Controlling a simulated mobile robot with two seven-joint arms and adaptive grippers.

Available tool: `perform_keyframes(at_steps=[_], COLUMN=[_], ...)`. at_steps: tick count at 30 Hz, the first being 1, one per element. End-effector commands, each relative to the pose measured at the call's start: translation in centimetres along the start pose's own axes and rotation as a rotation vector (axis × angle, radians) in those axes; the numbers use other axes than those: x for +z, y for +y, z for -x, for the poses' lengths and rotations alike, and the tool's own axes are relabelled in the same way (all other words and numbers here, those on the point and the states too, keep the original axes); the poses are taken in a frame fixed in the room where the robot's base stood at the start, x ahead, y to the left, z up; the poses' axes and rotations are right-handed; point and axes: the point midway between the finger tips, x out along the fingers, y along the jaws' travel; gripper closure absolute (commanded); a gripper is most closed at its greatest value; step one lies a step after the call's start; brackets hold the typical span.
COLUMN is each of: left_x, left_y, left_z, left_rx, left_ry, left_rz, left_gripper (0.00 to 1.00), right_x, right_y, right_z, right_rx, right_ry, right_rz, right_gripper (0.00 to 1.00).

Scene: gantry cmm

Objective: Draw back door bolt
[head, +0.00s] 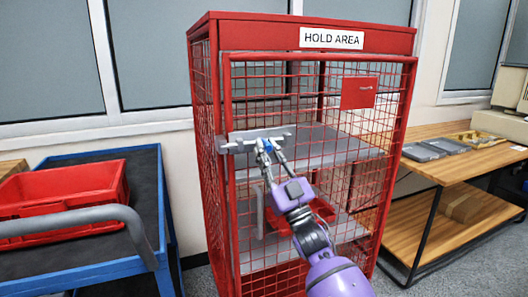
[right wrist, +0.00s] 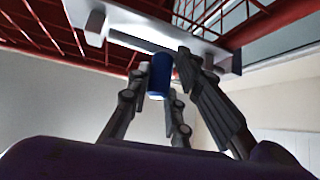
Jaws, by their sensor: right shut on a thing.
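The door bolt (head: 240,142) is a grey metal bar and plate, mounted level on the left side of the red mesh door of the hold-area cage. It spans the door's left edge. It also shows in the right wrist view (right wrist: 205,47), close overhead. A blue bolt knob (right wrist: 160,76) sticks out toward me. My right gripper (head: 269,147) is at the bolt, its fingers closed around the blue knob; in the right wrist view, fingers stand on both sides of it. The purple arm comes up from the lower right. The door (head: 322,58) looks closed. My left gripper does not show.
A grey vertical door handle (head: 259,212) is below the bolt. Grey shelves and a red bin (head: 322,209) are inside the cage. A blue cart (head: 158,190) with a red crate (head: 65,187) stands left; a wooden bench (head: 462,165) with trays stands right.

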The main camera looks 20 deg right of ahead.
Motion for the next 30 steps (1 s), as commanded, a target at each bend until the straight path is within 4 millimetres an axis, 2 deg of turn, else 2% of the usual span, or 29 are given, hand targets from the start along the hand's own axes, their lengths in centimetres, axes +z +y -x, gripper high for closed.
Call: perform_keyframes(at_steps=[1,6,16,17,20,30], left_x=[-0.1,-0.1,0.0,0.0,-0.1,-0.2], left_y=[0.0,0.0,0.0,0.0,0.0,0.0], left_z=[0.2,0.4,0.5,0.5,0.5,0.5], left_rx=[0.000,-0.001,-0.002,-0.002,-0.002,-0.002], left_ry=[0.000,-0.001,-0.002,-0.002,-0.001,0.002], left_rz=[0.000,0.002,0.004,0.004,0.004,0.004], left_gripper=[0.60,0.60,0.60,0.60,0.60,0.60], right_x=[0.1,0.5,0.6,0.6,0.6,0.6], right_y=[1.3,3.8,4.6,4.7,4.7,4.4], right_z=[0.1,0.5,0.6,0.6,0.6,0.6], right_rx=[0.001,0.001,0.007,0.007,0.007,0.004], right_ry=[-0.002,0.000,0.001,0.001,0.000,0.000], right_rz=[0.004,0.002,-0.002,-0.003,-0.002,0.000], right_gripper=[1.00,1.00,1.00,0.78,0.66,0.66])
